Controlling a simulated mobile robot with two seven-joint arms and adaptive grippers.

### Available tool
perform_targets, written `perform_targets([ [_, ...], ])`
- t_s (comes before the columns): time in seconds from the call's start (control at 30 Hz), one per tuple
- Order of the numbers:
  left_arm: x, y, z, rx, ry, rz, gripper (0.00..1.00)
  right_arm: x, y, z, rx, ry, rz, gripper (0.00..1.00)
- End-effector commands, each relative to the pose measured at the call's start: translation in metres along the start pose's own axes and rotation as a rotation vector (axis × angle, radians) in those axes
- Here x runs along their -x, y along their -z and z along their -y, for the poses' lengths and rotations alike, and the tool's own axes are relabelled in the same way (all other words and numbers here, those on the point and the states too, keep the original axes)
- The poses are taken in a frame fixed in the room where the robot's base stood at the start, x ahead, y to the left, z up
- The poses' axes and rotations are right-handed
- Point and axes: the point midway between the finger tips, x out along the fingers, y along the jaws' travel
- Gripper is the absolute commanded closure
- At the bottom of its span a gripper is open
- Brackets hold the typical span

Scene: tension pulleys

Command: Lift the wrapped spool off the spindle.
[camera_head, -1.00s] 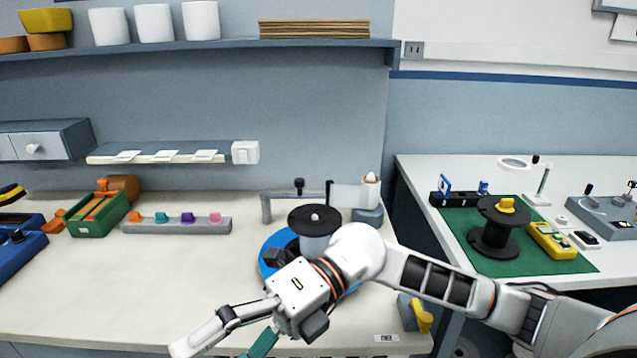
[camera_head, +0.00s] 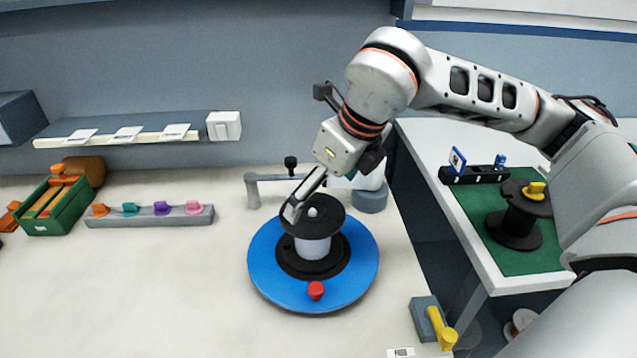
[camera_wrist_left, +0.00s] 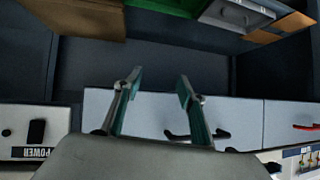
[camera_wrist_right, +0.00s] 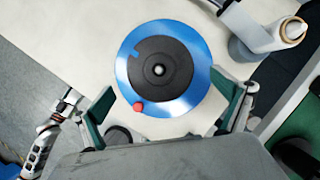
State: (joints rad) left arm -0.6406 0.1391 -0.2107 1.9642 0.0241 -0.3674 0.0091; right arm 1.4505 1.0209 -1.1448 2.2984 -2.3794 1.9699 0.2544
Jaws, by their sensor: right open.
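The wrapped spool (camera_head: 313,247), white winding with a black top flange, sits upright over a blue round turntable (camera_head: 265,275) with a red knob. The silver spindle tip (camera_head: 313,212) shows at the flange's centre. My right gripper (camera_head: 302,202) reaches down at the flange's upper left edge in the head view. In the right wrist view my right gripper (camera_wrist_right: 166,105) is open and empty, with the spool's black flange (camera_wrist_right: 175,62) seen beyond and between the fingers. My left gripper (camera_wrist_left: 159,88) shows only in the left wrist view, open and empty, facing drawers and shelves.
A metal arm fixture (camera_head: 270,180) stands just behind the turntable. A yellow-handled block (camera_head: 430,318) lies at the table's front right. A rack of coloured knobs (camera_head: 150,215) and a green tray (camera_head: 55,210) are at left. A black spool (camera_head: 515,220) stands on the right table.

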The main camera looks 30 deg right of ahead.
Motion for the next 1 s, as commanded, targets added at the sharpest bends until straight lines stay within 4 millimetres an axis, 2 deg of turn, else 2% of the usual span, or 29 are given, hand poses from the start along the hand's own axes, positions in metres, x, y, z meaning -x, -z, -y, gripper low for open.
perform_targets([
  [0.2, 0.005, -0.012, -0.005, 0.003, -0.007, 0.021, 0.60, -0.033, 0.001, -0.001, 0.002, -0.003, -0.005, 0.00],
  [0.4, 0.003, -0.010, -0.004, 0.002, -0.006, 0.017, 0.60, -0.058, 0.001, -0.002, 0.001, -0.004, -0.004, 0.00],
  [0.6, 0.001, -0.005, -0.003, 0.000, -0.004, 0.010, 0.60, -0.068, 0.000, -0.001, 0.002, -0.003, -0.001, 0.00],
  [0.83, 0.001, -0.004, -0.002, 0.000, -0.003, 0.006, 0.60, -0.069, 0.000, -0.001, 0.002, -0.003, -0.001, 0.00],
  [0.87, 0.001, -0.003, -0.002, 0.000, -0.003, 0.006, 0.60, -0.068, 0.000, -0.001, 0.002, -0.003, -0.001, 0.03],
  [1.0, 0.001, -0.003, -0.002, 0.000, -0.003, 0.006, 0.60, -0.068, 0.000, -0.001, 0.002, -0.003, -0.001, 0.39],
])
